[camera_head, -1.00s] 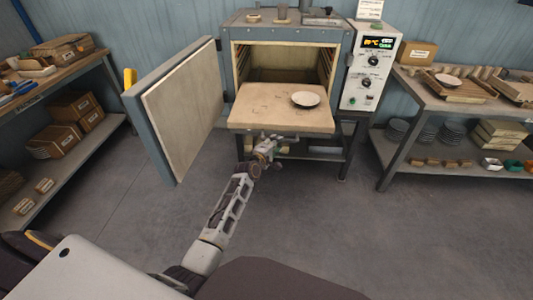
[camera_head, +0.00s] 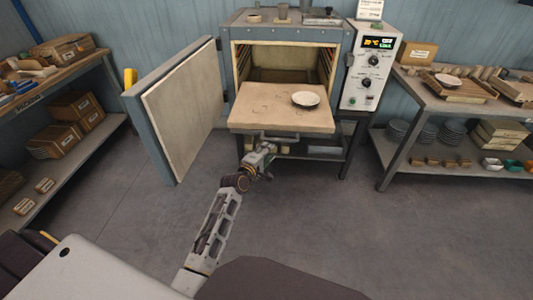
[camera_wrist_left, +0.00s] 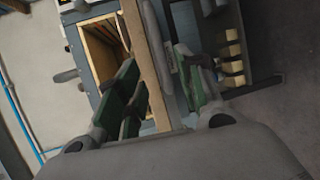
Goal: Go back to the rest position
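My left gripper (camera_head: 264,155) is just in front of and below the dryer's pulled-out shelf (camera_head: 255,115), close to the grey handle (camera_head: 292,137) on its front. In the left wrist view, the fingers of my left gripper (camera_wrist_left: 158,88) stand apart with green pads. The shelf edge and handle show beyond and between them. I cannot tell whether they touch the handle. A white plate (camera_head: 305,99) lies on the right part of the shelf. My right gripper is not in view.
The dryer door (camera_head: 183,110) stands wide open at left. A control panel (camera_head: 371,68) is at the dryer's right. A left rack (camera_head: 90,150) holds boxes. A right rack (camera_head: 400,160) holds trays and plates. The floor between is clear.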

